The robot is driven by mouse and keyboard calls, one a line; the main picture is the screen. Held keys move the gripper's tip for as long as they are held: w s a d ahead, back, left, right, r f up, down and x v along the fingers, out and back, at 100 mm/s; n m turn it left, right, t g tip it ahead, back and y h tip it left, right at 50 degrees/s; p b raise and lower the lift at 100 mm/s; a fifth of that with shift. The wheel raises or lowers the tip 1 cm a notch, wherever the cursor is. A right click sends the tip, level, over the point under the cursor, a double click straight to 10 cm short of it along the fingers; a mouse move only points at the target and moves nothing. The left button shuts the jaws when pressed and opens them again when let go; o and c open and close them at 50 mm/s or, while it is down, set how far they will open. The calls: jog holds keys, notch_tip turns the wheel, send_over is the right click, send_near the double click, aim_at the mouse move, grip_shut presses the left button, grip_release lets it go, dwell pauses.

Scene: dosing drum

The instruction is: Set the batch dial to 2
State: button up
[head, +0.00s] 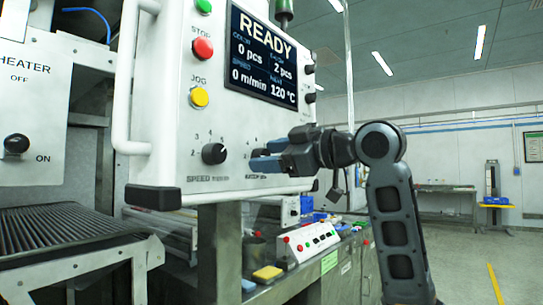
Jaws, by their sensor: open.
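The batch dial is on the white control panel (168,120), right of the black speed dial (214,153). My gripper (258,158) is in front of the batch dial and hides it, so its pointer cannot be read. Only part of its scale and label (262,177) shows. My gripper comes in from the right, with its blue fingertips close to the panel face. The jaws are open; I cannot tell whether the fingers are around the dial. The screen (262,52) reads READY, with 0 pcs, 2 pcs, 0 m/min and 120 °C.
A red stop button (203,48) and a yellow jog button (199,97) sit on the panel's left. A white rail (128,85) runs along its left edge. Below stands a bench with a small control box (308,241). Open floor lies at right.

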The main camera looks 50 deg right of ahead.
jog(key=s, duration=0.7)
jog(key=shift+s+d+r, duration=0.15)
jog(key=shift+s+d, duration=0.15)
jog(key=shift+s, duration=0.05)
dwell(0.4)
